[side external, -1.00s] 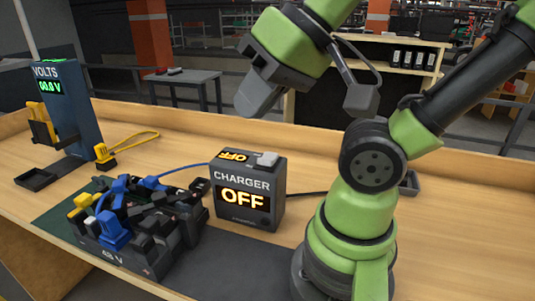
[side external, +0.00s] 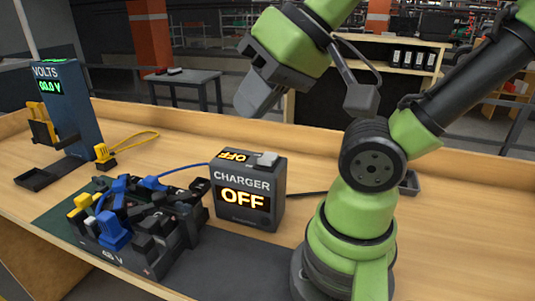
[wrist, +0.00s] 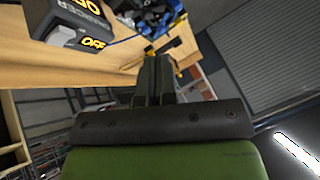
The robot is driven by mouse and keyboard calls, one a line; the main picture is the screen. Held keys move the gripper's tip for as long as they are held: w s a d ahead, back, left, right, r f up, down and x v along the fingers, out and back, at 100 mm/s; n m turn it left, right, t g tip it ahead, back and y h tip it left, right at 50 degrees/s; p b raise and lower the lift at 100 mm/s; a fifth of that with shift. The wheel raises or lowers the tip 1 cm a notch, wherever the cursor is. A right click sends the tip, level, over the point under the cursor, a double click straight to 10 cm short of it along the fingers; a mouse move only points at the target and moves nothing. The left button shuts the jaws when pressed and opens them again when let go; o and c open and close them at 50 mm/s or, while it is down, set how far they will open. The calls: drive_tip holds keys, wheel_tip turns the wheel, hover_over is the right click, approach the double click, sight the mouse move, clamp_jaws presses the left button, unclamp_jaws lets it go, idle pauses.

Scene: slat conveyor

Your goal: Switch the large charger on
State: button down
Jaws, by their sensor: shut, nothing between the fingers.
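The large charger (side external: 249,190) is a dark box on the bench, with CHARGER and a lit OFF on its front and OFF again on top. A light grey switch (side external: 267,159) sits on its top right. In the wrist view the charger (wrist: 70,15) is at the upper left, with its switch (wrist: 62,36) beside the lit OFF. My gripper (side external: 247,112) is above the charger, clear of the switch and touching nothing. In the wrist view its fingers (wrist: 157,65) are together and empty.
A 48 V battery pack (side external: 150,262) with blue, yellow and black connectors stands left of the charger. A blue cable (side external: 180,170) joins them. A voltmeter (side external: 68,105) reading 00.0 V stands far left, near a yellow plug (side external: 104,155). The bench behind the charger is clear.

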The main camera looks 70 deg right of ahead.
drive_tip(key=n+g+h, duration=0.2)
drive_tip(key=n+g, duration=0.2)
drive_tip(key=g, duration=0.3)
hover_over(266, 157)
drive_tip(key=f, duration=0.9)
drive_tip(key=shift+a+f, duration=0.25)
drive_tip(key=shift+a, duration=0.05)
drive_tip(key=shift+s+d+f, duration=0.1)
drive_tip(key=shift+d+f, duration=0.1)
drive_tip(key=shift+f, duration=1.6)
drive_tip(key=shift+f, duration=0.5)
drive_tip(key=shift+r, duration=2.3)
